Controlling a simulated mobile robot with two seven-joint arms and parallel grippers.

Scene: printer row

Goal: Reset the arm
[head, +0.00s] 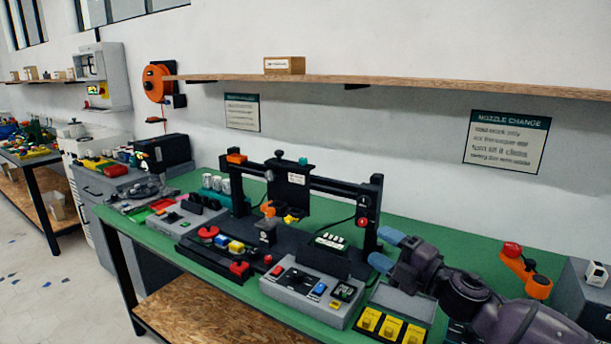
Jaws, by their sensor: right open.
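My right gripper (386,250) comes in from the lower right, its two blue fingertips pointing left and spread apart. It is open, with nothing visible between the fingers. It is just right of the right post of a black gantry machine (295,182) on a green-topped bench (455,250). I cannot tell whether the fingertips touch the post. My dark right arm crosses the bench's right part and hides some of it. My left gripper is not in view.
A grey control box (290,290) stands in front of the gantry. A tray with yellow blocks (390,328) is below my right gripper. An orange part with a red knob (525,270) is at the right. A wooden shelf (430,88) runs along the wall above.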

